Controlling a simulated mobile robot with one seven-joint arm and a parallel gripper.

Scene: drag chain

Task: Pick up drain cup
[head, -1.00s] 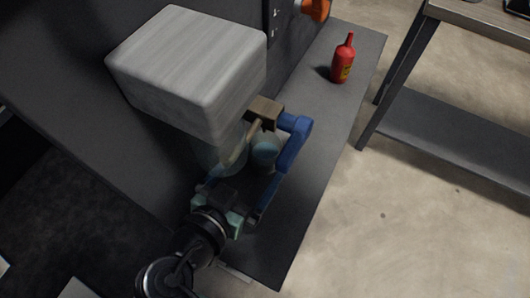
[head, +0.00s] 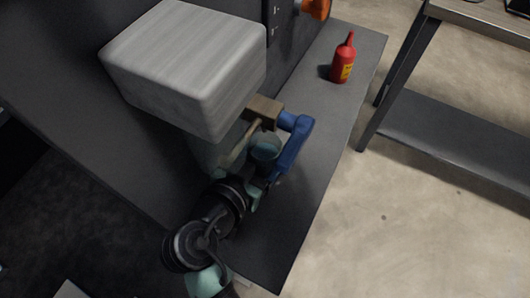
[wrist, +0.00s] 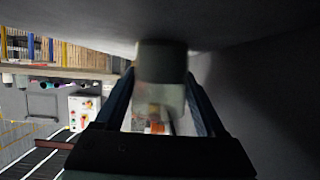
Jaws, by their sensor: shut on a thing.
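The drain cup (head: 265,148) is a small blue-green, see-through cup beneath the brown block and beside the blue bent part in the head view. My gripper (head: 263,172) reaches up to it from below, and my wrist partly hides its lower side. In the wrist view, a pale, see-through cup shape (wrist: 160,98) stands between the two dark-blue fingers of my gripper (wrist: 161,112). My gripper is shut on the cup. The contact itself is blurred, and I cannot tell whether the cup is still joined to the part above.
A big grey box (head: 185,65) overhangs on the left. A brown block (head: 264,110) and a blue bent part (head: 294,142) sit close to the cup. A red bottle (head: 342,62) stands on the dark shelf (head: 310,120). The shelf is bare at the right.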

